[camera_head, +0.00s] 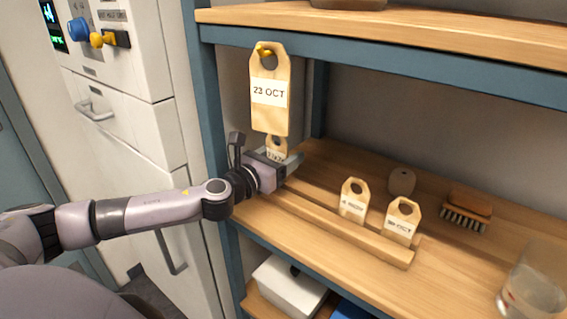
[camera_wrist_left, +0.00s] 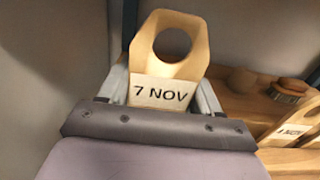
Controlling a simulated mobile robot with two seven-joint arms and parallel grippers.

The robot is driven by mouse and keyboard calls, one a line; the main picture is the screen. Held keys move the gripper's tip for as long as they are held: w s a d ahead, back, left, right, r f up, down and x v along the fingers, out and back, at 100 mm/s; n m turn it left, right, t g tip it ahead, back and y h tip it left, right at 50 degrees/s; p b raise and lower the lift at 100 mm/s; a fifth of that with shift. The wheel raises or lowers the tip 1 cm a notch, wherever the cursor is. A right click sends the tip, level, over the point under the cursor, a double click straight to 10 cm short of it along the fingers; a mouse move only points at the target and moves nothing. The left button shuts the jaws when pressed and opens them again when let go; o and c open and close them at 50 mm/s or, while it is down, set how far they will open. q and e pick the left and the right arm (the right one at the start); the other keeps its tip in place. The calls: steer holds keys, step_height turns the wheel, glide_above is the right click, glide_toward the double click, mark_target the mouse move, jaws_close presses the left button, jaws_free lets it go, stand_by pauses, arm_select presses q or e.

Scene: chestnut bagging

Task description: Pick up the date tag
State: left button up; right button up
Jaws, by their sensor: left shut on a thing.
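My left gripper (camera_head: 278,160) is shut on a small wooden date tag (camera_head: 276,147) at the left end of the shelf. In the left wrist view this tag (camera_wrist_left: 163,92) reads "7 NOV", has a round hole at its top, and stands upright between the two fingers (camera_wrist_left: 163,82). A larger tag (camera_head: 270,92) reading "23 OCT" hangs from a yellow peg in front of the held tag's upper side. Two more small tags, one (camera_head: 353,203) and another (camera_head: 402,222) that seems to read "OCT", stand in a wooden rack (camera_head: 340,235). My right gripper is not in view.
A brush (camera_head: 467,210), a brown rounded object (camera_head: 401,181) and a clear glass (camera_head: 532,290) stand on the shelf to the right. The upper shelf (camera_head: 400,30) overhangs, and a blue post (camera_head: 205,110) stands at the left. A white box (camera_head: 289,286) sits below.

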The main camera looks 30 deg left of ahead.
arm_select(q)
steer(key=s+a+b, duration=0.1)
steer(key=s+b, duration=0.2)
steer(key=s, duration=1.4)
steer(key=shift+s+a+f, duration=0.15)
steer(key=shift+s+f, duration=0.1)
steer(key=shift+s, duration=0.05)
steer(key=s+p, duration=0.2)
steer(key=s, duration=0.4)
steer(key=shift+s+a, duration=0.25)
steer(key=shift+w, duration=0.1)
stand_by(1.3)
